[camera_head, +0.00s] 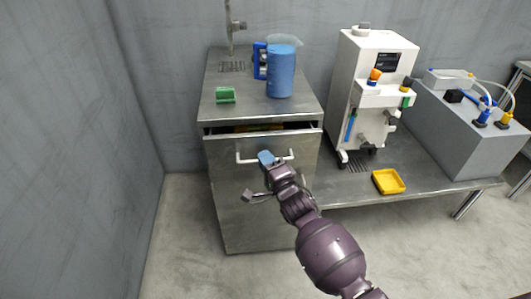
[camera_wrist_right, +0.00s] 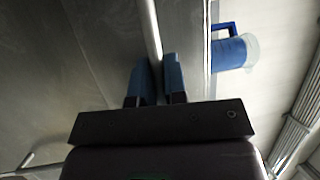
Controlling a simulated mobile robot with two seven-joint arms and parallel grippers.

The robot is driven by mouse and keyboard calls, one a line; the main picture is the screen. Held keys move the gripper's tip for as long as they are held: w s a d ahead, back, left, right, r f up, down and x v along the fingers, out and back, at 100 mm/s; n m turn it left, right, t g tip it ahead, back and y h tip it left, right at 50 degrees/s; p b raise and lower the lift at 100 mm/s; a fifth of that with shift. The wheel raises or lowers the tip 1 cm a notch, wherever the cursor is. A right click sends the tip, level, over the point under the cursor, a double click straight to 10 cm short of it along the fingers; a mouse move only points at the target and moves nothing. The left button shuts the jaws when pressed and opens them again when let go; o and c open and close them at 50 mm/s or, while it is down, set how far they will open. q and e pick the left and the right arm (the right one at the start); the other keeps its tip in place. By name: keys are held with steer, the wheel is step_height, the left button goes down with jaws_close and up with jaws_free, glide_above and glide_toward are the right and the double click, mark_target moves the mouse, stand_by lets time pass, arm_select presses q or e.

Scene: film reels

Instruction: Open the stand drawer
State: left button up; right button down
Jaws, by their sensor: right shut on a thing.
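The grey metal stand (camera_head: 261,200) is at the middle left in the head view. Its top drawer (camera_head: 222,145) is slightly open, with a dark gap and something yellow inside at its top edge. A white bar handle (camera_head: 245,160) runs across the drawer front. My right gripper (camera_head: 266,158) is at the middle of the handle. In the right wrist view its two blue fingers (camera_wrist_right: 159,78) are on either side of the bar handle (camera_wrist_right: 151,30), shut on it. My left gripper is not in view.
To the right, a bench holds a white machine (camera_head: 366,85), a yellow tray (camera_head: 388,182) and a grey box (camera_head: 462,118). The floor left of the stand is clear.

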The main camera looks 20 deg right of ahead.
arm_select(q)
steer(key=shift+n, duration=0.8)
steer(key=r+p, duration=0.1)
steer(key=p, duration=0.1)
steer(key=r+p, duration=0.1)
steer(key=p, duration=0.2)
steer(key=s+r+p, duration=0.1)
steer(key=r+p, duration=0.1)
steer(key=p, duration=0.1)
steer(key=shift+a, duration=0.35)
arm_select(e)
steer(key=s+a, duration=0.3)
steer(key=s, duration=0.9)
steer(key=s+a, duration=0.4)
steer(key=s, duration=0.9)
steer(key=shift+s+a, duration=0.2)
steer(key=shift+s, duration=0.1)
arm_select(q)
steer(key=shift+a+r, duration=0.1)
arm_select(e)
steer(key=c, duration=1.2)
jaws_free()
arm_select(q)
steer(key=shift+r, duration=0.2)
arm_select(e)
steer(key=v, duration=1.1)
steer(key=shift+w, duration=0.1)
